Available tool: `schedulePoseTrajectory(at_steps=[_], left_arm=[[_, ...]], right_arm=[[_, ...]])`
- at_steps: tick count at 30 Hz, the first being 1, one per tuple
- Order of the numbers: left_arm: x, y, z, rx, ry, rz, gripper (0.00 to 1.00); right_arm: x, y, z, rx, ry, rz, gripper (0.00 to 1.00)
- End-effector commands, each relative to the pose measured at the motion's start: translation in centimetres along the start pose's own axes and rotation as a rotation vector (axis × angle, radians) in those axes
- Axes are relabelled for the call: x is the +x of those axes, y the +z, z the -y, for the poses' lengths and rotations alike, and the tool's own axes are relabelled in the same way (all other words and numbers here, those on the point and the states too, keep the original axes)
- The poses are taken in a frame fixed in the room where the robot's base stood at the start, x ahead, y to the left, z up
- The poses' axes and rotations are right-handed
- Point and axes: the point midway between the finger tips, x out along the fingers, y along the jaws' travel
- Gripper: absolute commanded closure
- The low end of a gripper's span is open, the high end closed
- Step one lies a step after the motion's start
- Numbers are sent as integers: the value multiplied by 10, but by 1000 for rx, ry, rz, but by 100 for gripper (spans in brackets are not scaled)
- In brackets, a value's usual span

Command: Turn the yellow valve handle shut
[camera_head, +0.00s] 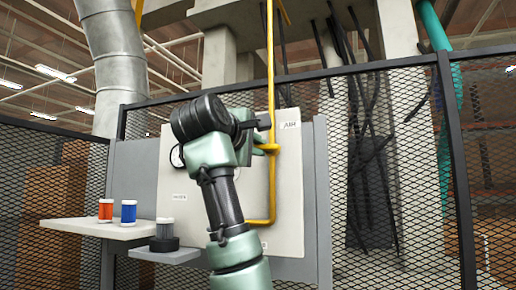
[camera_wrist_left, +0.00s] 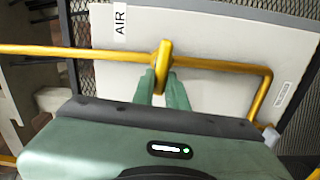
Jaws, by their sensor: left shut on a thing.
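The yellow valve handle (camera_wrist_left: 163,62) sits on a yellow pipe (camera_wrist_left: 225,66) in front of a pale panel. In the left wrist view my left gripper (camera_wrist_left: 160,88) has its green fingers close together at the handle, shut on its near end. The handle lies across the pipe in that view. In the head view my left gripper (camera_head: 262,148) reaches the pipe below the AIR label, and a bit of the yellow handle (camera_head: 268,147) shows there. My arm hides part of the panel. My right gripper is in neither view.
The AIR label (camera_head: 289,125) is on the panel (camera_head: 290,190). A shelf (camera_head: 85,226) at left holds an orange can (camera_head: 105,211) and a blue can (camera_head: 129,212). A lower shelf (camera_head: 150,255) holds a grey and black item (camera_head: 164,237). Mesh fencing (camera_head: 410,200) stands around.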

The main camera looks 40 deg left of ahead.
Motion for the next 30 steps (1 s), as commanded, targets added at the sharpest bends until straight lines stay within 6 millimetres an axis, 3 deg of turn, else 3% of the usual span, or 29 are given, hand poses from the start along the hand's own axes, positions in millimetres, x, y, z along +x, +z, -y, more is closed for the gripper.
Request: schedulePoseTrajectory(at_steps=[22,23,25,30], left_arm=[[0,0,4,-93,-5,0,100],[0,0,4,-93,-5,0,84],[0,0,3,-93,-5,0,65],[0,0,3,-92,-3,0,65]], right_arm=[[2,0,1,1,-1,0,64],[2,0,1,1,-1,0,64],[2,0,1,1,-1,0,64],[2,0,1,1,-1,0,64]])
